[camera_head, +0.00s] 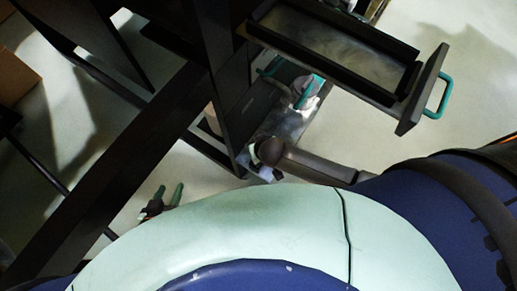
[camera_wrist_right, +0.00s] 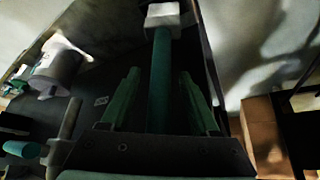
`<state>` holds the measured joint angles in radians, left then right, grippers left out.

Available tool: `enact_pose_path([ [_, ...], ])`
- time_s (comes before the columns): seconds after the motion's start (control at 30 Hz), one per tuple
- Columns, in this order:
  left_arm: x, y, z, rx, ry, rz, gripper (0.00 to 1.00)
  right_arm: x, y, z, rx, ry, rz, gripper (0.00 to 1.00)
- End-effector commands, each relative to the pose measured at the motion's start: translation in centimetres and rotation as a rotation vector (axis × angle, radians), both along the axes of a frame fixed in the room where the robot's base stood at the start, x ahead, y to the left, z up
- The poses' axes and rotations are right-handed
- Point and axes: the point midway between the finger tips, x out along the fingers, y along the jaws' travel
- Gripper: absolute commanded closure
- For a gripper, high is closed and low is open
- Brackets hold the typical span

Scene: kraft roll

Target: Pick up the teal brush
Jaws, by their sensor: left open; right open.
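The teal brush (camera_wrist_right: 160,70) shows in the right wrist view, with a long teal handle and a pale block-like head at the top. My right gripper (camera_wrist_right: 158,74) is open, with one green finger on each side of the handle. Gaps show between the handle and both fingers. I cannot tell how deep the handle sits between them. In the head view my left gripper (camera_head: 167,195) is small, low and left of centre, with its two green fingers apart and nothing between them. I cannot make out the brush clearly in the head view.
An open dark drawer (camera_head: 335,50) with a teal handle (camera_head: 440,95) juts out at the upper right in the head view. Dark frame beams cross the left. In the right wrist view a grey roll (camera_wrist_right: 62,72) stands left and a brown box (camera_wrist_right: 262,135) right.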

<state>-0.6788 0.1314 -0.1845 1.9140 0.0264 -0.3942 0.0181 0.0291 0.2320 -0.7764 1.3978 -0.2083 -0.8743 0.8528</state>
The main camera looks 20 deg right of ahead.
Motion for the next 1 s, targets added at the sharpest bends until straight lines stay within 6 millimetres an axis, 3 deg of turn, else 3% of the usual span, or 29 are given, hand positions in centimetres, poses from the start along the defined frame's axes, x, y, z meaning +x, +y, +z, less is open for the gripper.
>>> enact_pose_path([
  [0.3, 0.00, 0.00, -0.12, 0.000, 0.000, 0.000, 0.50, 0.25, 0.02, -0.34, 0.000, -0.001, 0.000, 0.39],
  [0.83, 0.01, 0.01, -0.11, 0.000, 0.000, 0.000, 0.50, 0.23, -0.02, -0.34, 0.000, 0.000, 0.000, 0.99],
  [1.0, 0.01, 0.01, -0.11, 0.000, 0.000, 0.000, 0.50, 0.22, -0.02, -0.35, 0.000, 0.000, 0.001, 1.00],
])
